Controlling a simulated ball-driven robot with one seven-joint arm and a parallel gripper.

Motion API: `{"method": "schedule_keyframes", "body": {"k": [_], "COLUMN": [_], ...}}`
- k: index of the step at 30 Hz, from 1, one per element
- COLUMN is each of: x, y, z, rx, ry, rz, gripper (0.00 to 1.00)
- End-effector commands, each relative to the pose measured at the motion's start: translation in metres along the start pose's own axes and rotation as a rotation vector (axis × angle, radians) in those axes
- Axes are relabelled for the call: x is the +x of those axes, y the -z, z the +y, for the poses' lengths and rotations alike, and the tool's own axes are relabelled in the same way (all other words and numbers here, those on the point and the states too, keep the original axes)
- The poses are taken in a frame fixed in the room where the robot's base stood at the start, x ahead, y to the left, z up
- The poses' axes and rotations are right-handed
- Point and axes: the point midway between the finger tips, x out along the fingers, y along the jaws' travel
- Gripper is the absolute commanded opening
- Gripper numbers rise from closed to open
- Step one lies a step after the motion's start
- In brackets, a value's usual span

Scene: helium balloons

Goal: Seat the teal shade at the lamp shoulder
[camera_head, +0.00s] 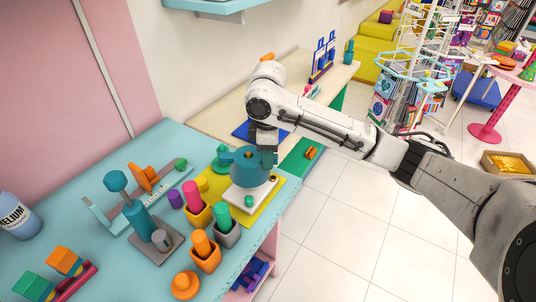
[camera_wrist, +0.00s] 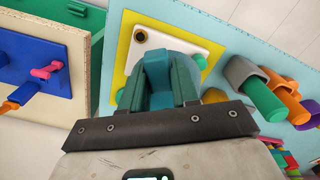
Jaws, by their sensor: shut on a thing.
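The teal shade (camera_head: 248,168) is a wide, rounded teal piece over a white base plate (camera_head: 238,200) on the yellow mat. My gripper (camera_head: 268,152) comes down from above and is shut on the shade's right side. In the wrist view my gripper (camera_wrist: 158,88) has the shade's upright teal tab (camera_wrist: 157,68) between its fingers. The white plate (camera_wrist: 185,37) shows behind, with a dark ringed hole near its corner. The shade hides the lamp shoulder, so I cannot tell whether the two touch.
Orange and grey cups with coloured pegs (camera_head: 206,258) stand close in front and left. A teal post on a grey base (camera_head: 138,222) stands further left.

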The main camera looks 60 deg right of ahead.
Motion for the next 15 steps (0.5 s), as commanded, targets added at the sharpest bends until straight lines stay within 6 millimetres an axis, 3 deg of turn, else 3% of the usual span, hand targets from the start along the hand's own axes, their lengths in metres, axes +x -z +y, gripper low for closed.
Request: {"method": "schedule_keyframes", "body": {"k": [15], "x": [0.013], "y": [0.0], "z": [0.0], "rx": [0.0], "ry": [0.001], "rz": [0.0], "gripper": [0.0]}}
